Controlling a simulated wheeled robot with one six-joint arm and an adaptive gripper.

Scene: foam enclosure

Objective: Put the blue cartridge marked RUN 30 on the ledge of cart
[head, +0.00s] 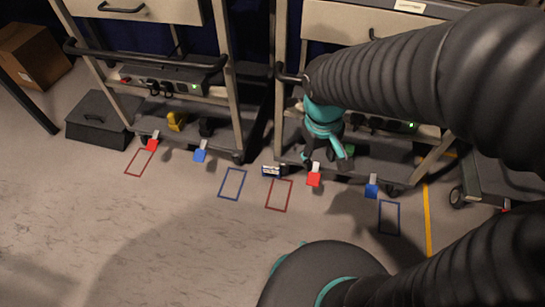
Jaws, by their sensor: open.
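My gripper (328,160) is open, with teal fingers pointing down over the front of the right cart's lower shelf (388,164). I see nothing between its fingers. The left cart (222,137) has a similar low shelf. My arm hides part of the right cart.
Blue tabs (200,155) (372,190) and red tabs (152,145) (314,179) stand along the cart fronts. Red and blue outlines (232,184) mark the floor. A black case (100,118) and a cardboard box (32,54) are at left.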

